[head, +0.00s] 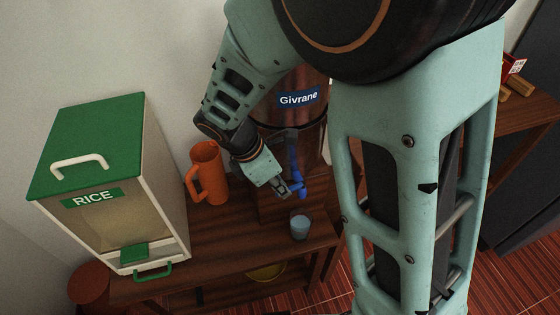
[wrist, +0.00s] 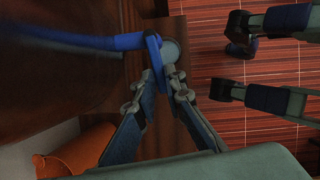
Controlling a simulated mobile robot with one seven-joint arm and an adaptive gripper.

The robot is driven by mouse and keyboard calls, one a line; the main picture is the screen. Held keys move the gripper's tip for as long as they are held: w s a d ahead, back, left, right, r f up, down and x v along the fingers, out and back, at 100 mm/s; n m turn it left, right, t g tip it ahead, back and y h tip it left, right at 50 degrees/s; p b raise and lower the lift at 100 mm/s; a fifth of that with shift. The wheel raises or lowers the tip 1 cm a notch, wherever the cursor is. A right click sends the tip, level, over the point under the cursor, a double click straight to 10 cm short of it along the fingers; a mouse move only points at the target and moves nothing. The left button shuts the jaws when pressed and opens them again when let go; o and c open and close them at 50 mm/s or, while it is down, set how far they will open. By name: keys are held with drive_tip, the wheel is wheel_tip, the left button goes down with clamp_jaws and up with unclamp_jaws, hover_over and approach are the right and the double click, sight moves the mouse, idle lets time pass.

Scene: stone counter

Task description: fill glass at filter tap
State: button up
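The water filter (head: 298,100), a dark reddish vessel labelled Givrane, stands at the back of the wooden counter. Its blue tap (head: 297,178) points down at the front, and it also shows in the wrist view (wrist: 100,43). A small pale glass (head: 300,227) stands upright near the counter's front edge, below and in front of the tap. In the wrist view the glass (wrist: 171,52) is partly hidden behind the tap. My gripper (head: 284,189) is at the tap, above the glass. Its fingertips (wrist: 160,77) are close together at the blue part; whether they hold it is unclear.
An orange pitcher (head: 207,173) stands left of the filter. A green-lidded RICE bin (head: 115,190) stands further left. Dark wooden counter (head: 235,240) lies bare between the bin and the glass. Red slatted floor (wrist: 265,120) lies beyond the front edge.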

drive_tip(key=o, duration=0.4)
drive_tip(key=v, duration=1.2)
drive_tip(key=shift+s, duration=0.1)
